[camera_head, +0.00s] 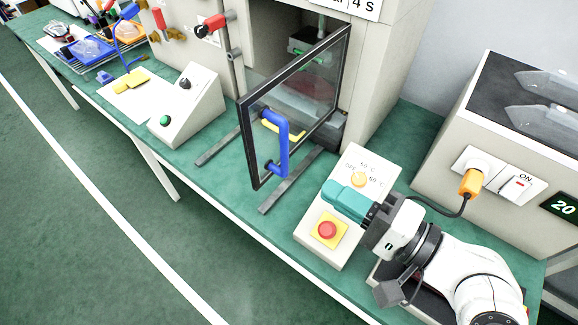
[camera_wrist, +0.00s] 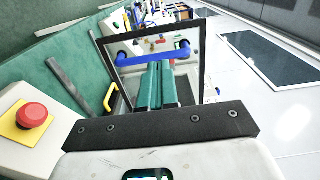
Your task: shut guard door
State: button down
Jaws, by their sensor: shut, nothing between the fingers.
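The guard door (camera_head: 247,140) is a clear pane in a black frame. It stands swung open, out from the machine's opening, with a blue handle (camera_head: 283,140) on its outer face. In the wrist view the door frame (camera_wrist: 118,78) and its blue handle (camera_wrist: 135,55) show ahead, beyond the fingers. My gripper (camera_head: 332,193) has teal fingers, shut and empty. It hangs over the control box, to the right of the door and apart from it. The wrist view shows the teal fingers (camera_wrist: 158,82) side by side, pointing toward the door.
Two metal rails (camera_head: 290,182) run out under the door. A sloped box (camera_head: 180,110) with a green button stands left. A heater unit (camera_head: 520,130) is at the right.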

jog(key=a+b, duration=0.1)
send_near(253, 143)
jog(key=p+x, duration=0.1)
jog(key=x, duration=0.4)
jog(key=shift+w+a+r, duration=0.1)
jog(key=shift+a, duration=0.15)
jog(key=shift+w+a, duration=0.45)
jog(key=shift+a, duration=0.1)
jog(key=shift+w, duration=0.1)
